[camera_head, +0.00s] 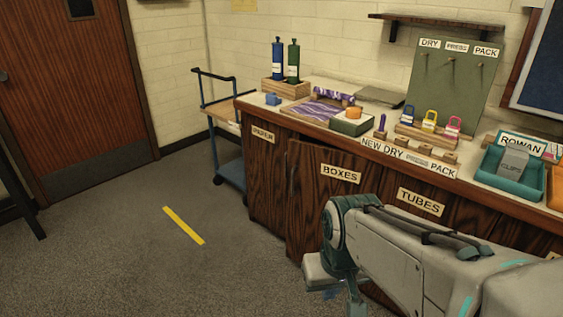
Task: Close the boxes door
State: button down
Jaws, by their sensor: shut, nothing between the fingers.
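The boxes door (310,195) is dark wood with a white BOXES label (341,173). It stands ajar, its left edge out from the cabinet front and a dark gap above its top edge. A small dark handle (291,186) sits near its left edge. My arm reaches in from the lower right. My gripper (336,288) is low in front of the door's lower right part, shut and empty. Part of it is cut off by the bottom edge, and my arm hides the door's lower right. I cannot tell whether it touches the door.
The paper door (264,165) is left of it and the tubes door (440,215) right. A blue trolley (232,171) stands at the counter's left end. Grey floor with a yellow strip (184,225) is clear at left.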

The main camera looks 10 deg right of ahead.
aim_at(316, 174)
jog(key=z, duration=0.45)
jog(key=i, duration=1.15)
jog(key=u, duration=0.8)
jog(key=i, duration=0.25)
jog(key=u, duration=0.25)
